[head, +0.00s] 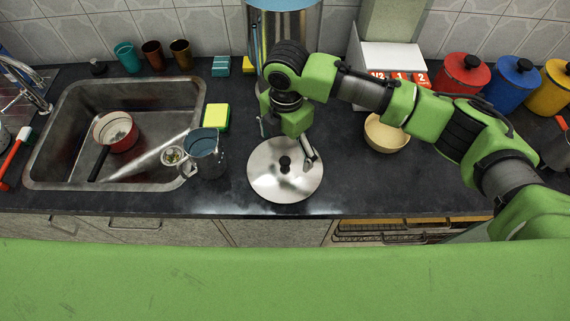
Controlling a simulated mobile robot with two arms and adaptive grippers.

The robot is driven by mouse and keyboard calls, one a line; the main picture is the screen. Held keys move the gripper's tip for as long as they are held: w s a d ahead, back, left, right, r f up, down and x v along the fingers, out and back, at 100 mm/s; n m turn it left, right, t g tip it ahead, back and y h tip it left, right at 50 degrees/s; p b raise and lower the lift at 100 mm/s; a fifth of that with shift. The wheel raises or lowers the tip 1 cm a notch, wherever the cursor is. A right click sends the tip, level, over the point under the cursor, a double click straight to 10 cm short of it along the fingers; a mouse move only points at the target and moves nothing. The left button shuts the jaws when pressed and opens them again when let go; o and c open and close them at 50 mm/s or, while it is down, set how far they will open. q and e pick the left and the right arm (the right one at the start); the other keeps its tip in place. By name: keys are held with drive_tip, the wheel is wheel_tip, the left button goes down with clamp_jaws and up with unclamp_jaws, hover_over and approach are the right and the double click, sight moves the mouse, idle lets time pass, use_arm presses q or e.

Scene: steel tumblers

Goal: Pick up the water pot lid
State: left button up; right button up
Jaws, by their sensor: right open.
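The water pot lid (268,184) is a round, shiny steel disc with a black knob (285,163) at its middle. It lies flat on the dark counter near the front edge. My right gripper (309,161) points down over the lid's upper right part, close to the right of the knob. It is open, with nothing seen between its fingers; its other finger is mostly hidden by the green wrist. I cannot tell if the fingertips touch the lid. The tall steel water pot (302,30) stands behind my right arm, partly hidden by it. My left gripper is not in view.
A sink (63,155) with a red saucepan (117,132) lies farther left. A cream bowl (386,135) is on the right, under my arm. Colored canisters (466,77) line the back right.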

sight(285, 160)
drive_tip(key=shift+f, duration=0.8)
drive_tip(key=shift+w+a+f+p, duration=0.15)
drive_tip(key=shift+f+p, duration=0.75)
drive_tip(key=shift+f, duration=1.75)
clamp_jaws()
